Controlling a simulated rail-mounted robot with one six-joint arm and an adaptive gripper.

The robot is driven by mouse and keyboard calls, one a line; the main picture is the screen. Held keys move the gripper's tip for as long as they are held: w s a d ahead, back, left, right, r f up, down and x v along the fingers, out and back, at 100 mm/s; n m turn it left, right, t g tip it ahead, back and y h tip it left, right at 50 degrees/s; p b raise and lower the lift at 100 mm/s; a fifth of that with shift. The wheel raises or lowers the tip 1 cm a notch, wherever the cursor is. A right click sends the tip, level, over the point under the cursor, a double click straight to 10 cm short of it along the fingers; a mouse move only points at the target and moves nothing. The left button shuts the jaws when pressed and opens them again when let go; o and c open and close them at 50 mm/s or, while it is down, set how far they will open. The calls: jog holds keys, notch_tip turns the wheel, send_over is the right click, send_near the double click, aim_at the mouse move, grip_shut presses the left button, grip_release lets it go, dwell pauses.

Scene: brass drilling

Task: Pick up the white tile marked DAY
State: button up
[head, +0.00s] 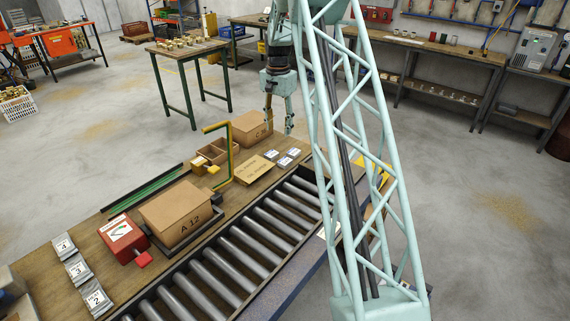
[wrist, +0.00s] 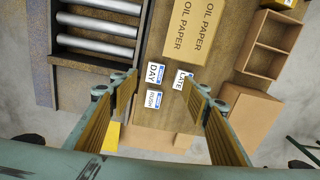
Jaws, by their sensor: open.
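The white tile marked DAY (wrist: 155,73) lies flat on the wooden bench in the wrist view, lettering in dark print with a blue band. A tile marked LATE (wrist: 182,78) lies to its right, partly covered by my right finger. A tile marked RUSH (wrist: 153,99) lies just below it. My gripper (wrist: 159,80) is open and empty, its fingers on either side of the tile group in the picture. In the head view my gripper (head: 279,116) points down above the far end of the bench. The small tiles (head: 285,161) show there, too small to read.
A brown OIL PAPER packet (wrist: 193,30) lies beside the tiles. A roller conveyor (head: 250,240) runs along the bench. A cardboard box (head: 251,129), a wooden divided tray (head: 212,157) and a green-yellow bent bar (head: 231,155) stand near. Box A 12 (head: 180,212) is further left.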

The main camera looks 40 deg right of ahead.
send_over(285, 160)
notch_tip(285, 160, down, 5)
jog(key=shift+m, duration=0.4)
jog(key=shift+f, duration=0.15)
jog(key=shift+f+b, duration=0.35)
jog(key=shift+f, duration=3.8)
jog(key=shift+s+a+f+b, duration=0.1)
jog(key=shift+f+b, duration=0.2)
jog(key=shift+f, duration=2.3)
jog(key=c, duration=1)
